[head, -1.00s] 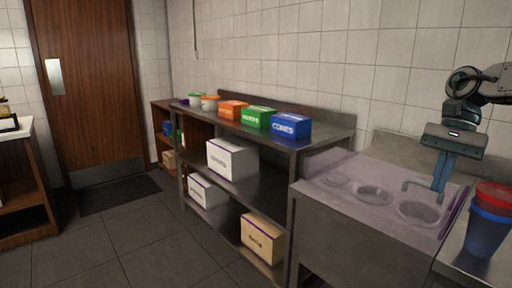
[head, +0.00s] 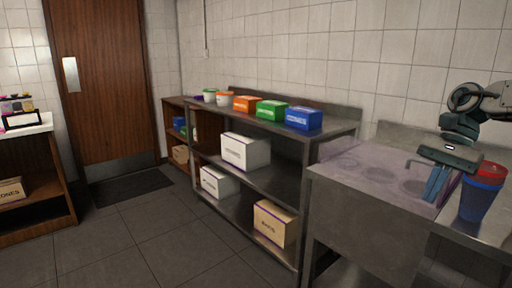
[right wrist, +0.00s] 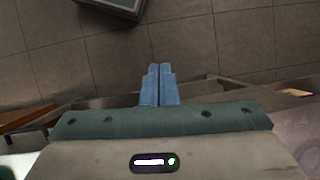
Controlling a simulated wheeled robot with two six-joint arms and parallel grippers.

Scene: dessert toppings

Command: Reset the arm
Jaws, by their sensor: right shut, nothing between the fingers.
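My right gripper (head: 432,200) is at the right of the head view, above the right end of the metal counter. Its blue fingers point down and are pressed together, with nothing between them. They also show closed in the right wrist view (right wrist: 160,70). In the head view the fingers hang just left of the stacked cups, a red one (head: 490,173) on a blue one (head: 477,203). I cannot tell whether they touch the cups. My left gripper is in neither view.
The counter (head: 360,172) has round wells. Left of it, a metal shelf (head: 335,133) holds an orange box (head: 246,103), a green box (head: 272,113), a blue box (head: 303,118) and tubs. White and tan boxes stand lower. The floor (head: 170,235) in front is clear.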

